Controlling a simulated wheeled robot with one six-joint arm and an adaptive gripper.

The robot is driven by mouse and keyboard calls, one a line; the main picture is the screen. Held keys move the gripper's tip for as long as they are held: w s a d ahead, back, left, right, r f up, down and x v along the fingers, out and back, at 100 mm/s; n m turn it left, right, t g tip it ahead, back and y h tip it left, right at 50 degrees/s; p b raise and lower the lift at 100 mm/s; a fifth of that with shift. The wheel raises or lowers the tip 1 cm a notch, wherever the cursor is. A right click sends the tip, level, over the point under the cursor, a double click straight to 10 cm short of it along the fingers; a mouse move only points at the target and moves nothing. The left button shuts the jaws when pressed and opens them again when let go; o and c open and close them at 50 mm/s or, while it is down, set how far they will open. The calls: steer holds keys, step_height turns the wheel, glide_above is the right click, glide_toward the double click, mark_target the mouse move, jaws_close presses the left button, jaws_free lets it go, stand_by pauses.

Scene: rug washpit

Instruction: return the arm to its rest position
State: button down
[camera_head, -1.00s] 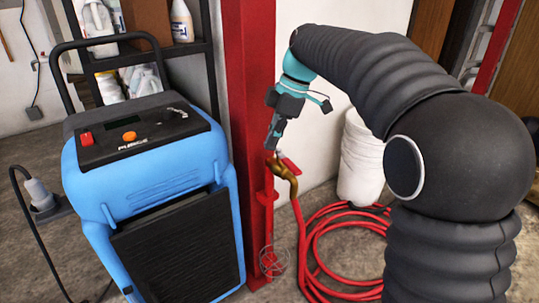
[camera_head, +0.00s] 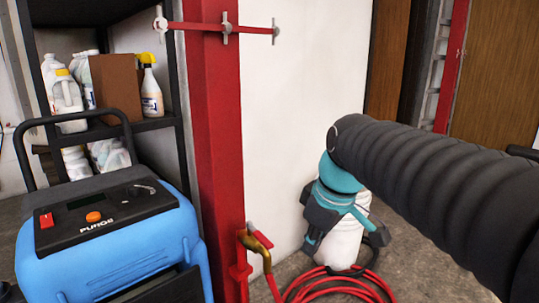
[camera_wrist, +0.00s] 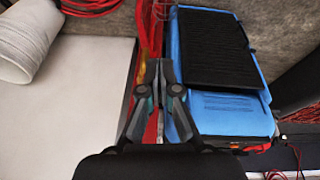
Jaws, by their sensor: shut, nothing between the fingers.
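My gripper (camera_head: 313,243) hangs at the end of my dark sleeved arm, right of the red post, in front of the white bucket (camera_head: 345,240) in the head view. It has teal and dark grey parts. In the wrist view my gripper (camera_wrist: 159,64) shows its fingers together with nothing between them. The brass tap with a red handle (camera_head: 256,243) is to its left in the head view, apart from it. The fingertips are small and partly blend with the background in the head view.
A blue machine (camera_head: 110,235) stands at the left, beside the red post (camera_head: 215,130). A red hose (camera_head: 335,283) lies coiled below my gripper. A shelf (camera_head: 150,124) with bottles is at the back left.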

steer(key=s+d+f+m+t+h, duration=0.1)
steer(key=s+d+f+m, duration=0.3)
steer(key=s+m, duration=0.1)
steer(key=s+d+f+m+t+h, duration=0.1)
steer(key=s+d+f+m, duration=0.3)
steer(key=s, duration=0.4)
steer(key=shift+f+m+t, duration=0.4)
steer(key=shift+f+t, duration=0.1)
steer(key=shift+f, duration=0.3)
steer(key=shift+s, duration=0.1)
